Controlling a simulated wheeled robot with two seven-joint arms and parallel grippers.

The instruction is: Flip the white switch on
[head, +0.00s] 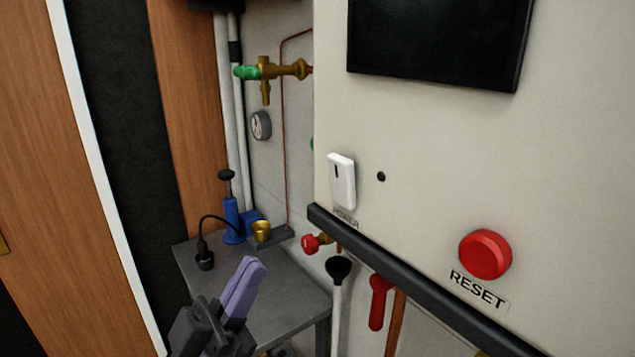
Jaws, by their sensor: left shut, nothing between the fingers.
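The white switch (342,181) is on the left part of the pale panel (430,150), above a partly readable label. It has a small dark slot on its face; I cannot tell its position for sure. My left gripper (248,276) has purple fingers, shut with nothing between them. It is below and to the left of the switch, apart from it, in front of the grey table (300,290). My right gripper is not in view.
A red RESET button (485,254) and a dark rail (420,283) are on the panel's lower part. A dark screen (440,40) is above. A blue pump (232,220) and brass cup (262,231) stand on the table. A plunger (338,270) and red-handled valve (378,300) are below the rail.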

